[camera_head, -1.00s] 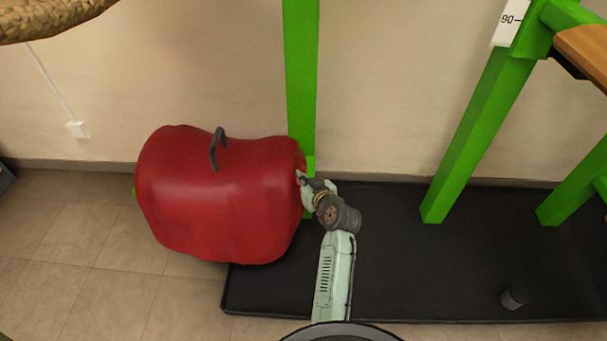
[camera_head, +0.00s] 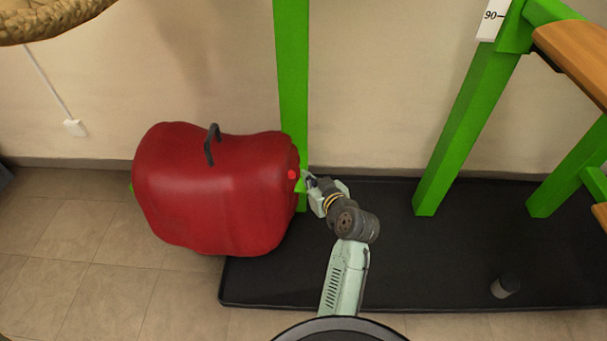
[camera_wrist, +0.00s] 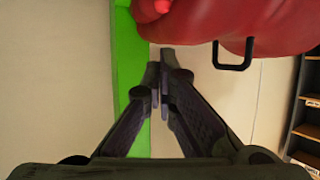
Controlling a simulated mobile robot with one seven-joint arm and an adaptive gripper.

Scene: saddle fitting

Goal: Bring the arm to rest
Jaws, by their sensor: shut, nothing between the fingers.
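My gripper (camera_head: 309,181) is shut and empty, just right of the red bulky body (camera_head: 215,190) in the head view. A small gap shows between the fingertips and a bright red spot (camera_head: 292,174) on its right end. In the wrist view the two fingers (camera_wrist: 160,82) meet at their tips. The red body (camera_wrist: 215,22) fills the top there, with its dark handle (camera_wrist: 232,56) to the right. My arm reaches up from the bottom middle of the head view.
A green post (camera_head: 291,70) stands behind the red body. More green legs (camera_head: 465,120) rise from a black platform (camera_head: 400,270) at right. A small dark cylinder (camera_head: 505,287) is on the platform. The tiled floor (camera_head: 80,270) at left is clear.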

